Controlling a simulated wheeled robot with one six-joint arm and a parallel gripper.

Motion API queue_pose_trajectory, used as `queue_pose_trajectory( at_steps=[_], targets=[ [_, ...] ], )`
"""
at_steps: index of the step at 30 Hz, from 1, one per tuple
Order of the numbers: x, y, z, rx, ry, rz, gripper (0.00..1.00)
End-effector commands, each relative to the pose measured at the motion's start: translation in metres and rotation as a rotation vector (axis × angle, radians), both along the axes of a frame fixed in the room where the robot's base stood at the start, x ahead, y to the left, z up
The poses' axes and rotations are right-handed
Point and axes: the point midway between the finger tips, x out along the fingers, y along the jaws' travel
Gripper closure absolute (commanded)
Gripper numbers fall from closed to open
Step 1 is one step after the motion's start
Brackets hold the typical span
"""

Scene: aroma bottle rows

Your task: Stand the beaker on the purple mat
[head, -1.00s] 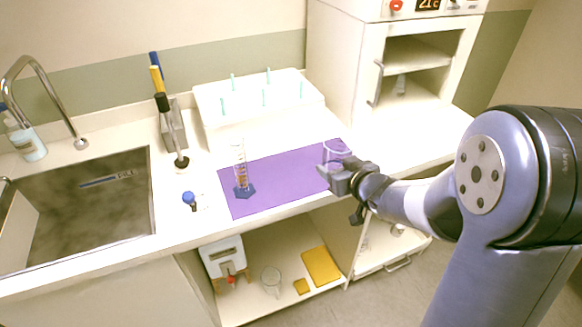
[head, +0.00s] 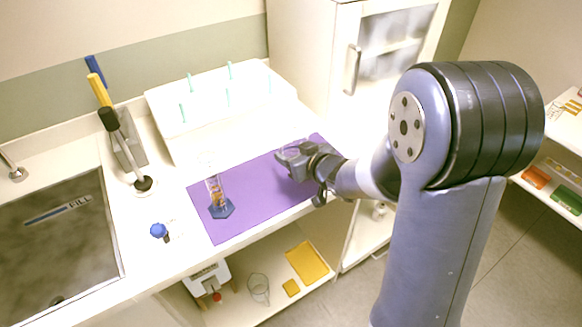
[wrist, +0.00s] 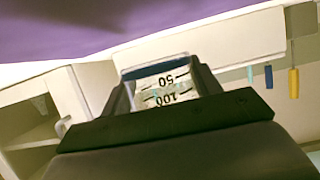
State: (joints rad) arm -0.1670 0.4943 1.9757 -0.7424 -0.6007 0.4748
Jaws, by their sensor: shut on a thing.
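The beaker (head: 289,147) is clear glass and shows in the head view over the far right part of the purple mat (head: 250,192). My gripper (head: 297,161) is shut on it. In the wrist view the beaker (wrist: 163,80), with its 50 and 100 marks, sits between the two fingers (wrist: 165,92). The marks look upside down there, and the mat (wrist: 110,25) fills the top edge. The beaker looks about upright in the head view. I cannot tell whether its base touches the mat, as my gripper hides the lower part.
A graduated cylinder (head: 217,196) with a blue base stands on the mat's left part. A white peg rack (head: 215,110) is behind. A blue-topped item (head: 158,231) lies left, near the sink (head: 60,250). Another glass vessel (head: 258,288) is on the shelf below. The mat's middle is clear.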

Motion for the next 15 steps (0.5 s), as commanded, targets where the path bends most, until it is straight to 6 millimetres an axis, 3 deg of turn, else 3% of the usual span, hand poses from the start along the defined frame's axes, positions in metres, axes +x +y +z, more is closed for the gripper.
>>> queue_pose_trajectory(
  at_steps=[8,15],
  targets=[
    [0.000,0.000,-0.035,0.000,0.003,-0.001,0.69],
    [0.000,0.000,-0.039,-0.001,-0.002,-0.001,0.69]
  ],
)
